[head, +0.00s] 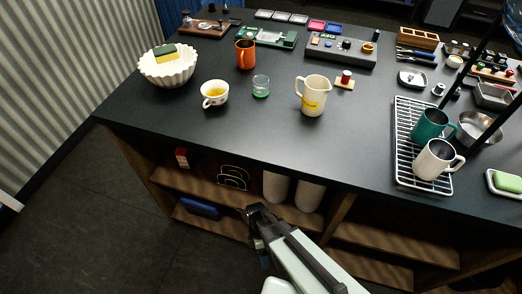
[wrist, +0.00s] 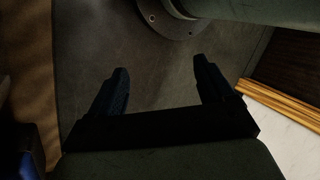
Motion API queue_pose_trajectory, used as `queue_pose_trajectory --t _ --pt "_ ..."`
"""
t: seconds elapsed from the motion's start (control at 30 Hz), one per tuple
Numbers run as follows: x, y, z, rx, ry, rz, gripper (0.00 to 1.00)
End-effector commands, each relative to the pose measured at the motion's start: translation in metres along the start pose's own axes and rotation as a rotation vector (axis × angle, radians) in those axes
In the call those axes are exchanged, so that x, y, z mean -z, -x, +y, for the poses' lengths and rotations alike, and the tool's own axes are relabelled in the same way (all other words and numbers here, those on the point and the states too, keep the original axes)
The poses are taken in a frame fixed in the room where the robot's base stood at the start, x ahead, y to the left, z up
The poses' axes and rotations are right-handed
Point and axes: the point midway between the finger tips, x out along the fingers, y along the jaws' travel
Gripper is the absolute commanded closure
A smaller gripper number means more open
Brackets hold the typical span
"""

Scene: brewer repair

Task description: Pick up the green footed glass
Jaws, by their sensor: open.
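The green footed glass (head: 261,86) stands upright on the dark counter in the head view. It is small and clear, with green at its base. A white cup with yellow contents stands to its left and a cream pitcher to its right. My gripper (head: 254,212) is low in front of the counter's open shelves, well below and in front of the glass. In the wrist view my gripper (wrist: 160,85) is open and empty, its two dark fingers spread over the floor. The glass does not show in the wrist view.
Near the glass are the white cup (head: 214,93), the cream pitcher (head: 312,95) and an orange mug (head: 245,54). A fluted white bowl (head: 168,66) stands at left. A wire rack (head: 406,149) holds mugs at right. The counter's front middle is clear.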

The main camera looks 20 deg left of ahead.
Motion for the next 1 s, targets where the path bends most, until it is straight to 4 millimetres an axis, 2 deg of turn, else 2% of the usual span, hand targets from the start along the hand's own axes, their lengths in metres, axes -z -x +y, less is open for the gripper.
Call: queue_pose_trajectory --t 0.03,0.2,0.5,0.73,1.0 --pt "0.015 0.016 0.011 -0.031 0.005 0.007 0.19" --pt "0.064 0.065 0.034 -0.119 0.004 0.043 0.19" --pt "0.16 0.157 0.052 -0.254 0.013 0.131 0.19" --pt "0.239 0.23 0.044 -0.339 0.031 0.216 0.19" --pt "0.328 0.316 0.013 -0.418 0.055 0.331 0.19"
